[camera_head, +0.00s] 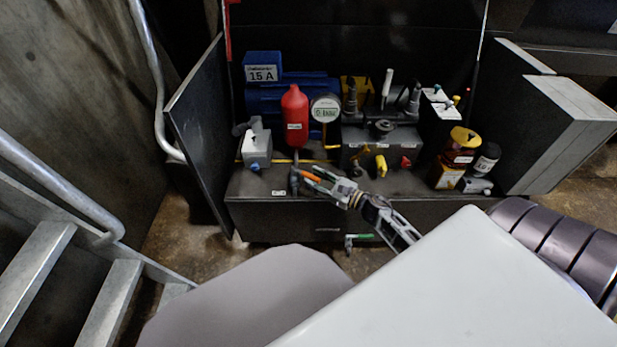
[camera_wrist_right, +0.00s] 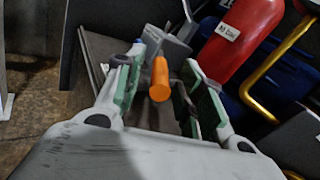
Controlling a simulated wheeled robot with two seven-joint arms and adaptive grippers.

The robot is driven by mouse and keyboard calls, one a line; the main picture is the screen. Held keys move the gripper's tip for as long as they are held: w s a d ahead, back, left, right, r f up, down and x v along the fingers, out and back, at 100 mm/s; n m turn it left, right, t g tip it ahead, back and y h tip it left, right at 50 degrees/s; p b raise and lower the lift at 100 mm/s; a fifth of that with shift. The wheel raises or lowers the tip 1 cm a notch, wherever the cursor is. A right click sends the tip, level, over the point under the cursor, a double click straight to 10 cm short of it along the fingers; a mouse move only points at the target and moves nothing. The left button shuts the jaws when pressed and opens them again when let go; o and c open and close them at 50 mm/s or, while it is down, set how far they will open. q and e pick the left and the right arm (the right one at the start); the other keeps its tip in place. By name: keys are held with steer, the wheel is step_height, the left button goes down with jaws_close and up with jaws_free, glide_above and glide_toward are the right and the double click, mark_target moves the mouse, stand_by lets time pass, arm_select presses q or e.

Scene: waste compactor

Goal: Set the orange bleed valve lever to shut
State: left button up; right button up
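The orange bleed valve lever (camera_head: 311,176) sits low at the front of the compactor cabinet, below the red cylinder. In the right wrist view the orange lever (camera_wrist_right: 160,80) points toward the camera, between the two fingers. My right gripper (camera_head: 318,178) reaches in from the right at the lever. Its fingers (camera_wrist_right: 163,88) are open around the lever, with a visible gap on each side. In the head view the gripper partly covers the lever and its valve body.
The red cylinder (camera_head: 295,116) stands just behind the lever, with a gauge (camera_head: 325,108) beside it. A grey box (camera_head: 257,148) is to the left. The open left door (camera_head: 199,135) bounds the space.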

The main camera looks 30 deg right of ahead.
mark_target(304, 173)
steer(key=shift+x, duration=1.55)
jaws_close()
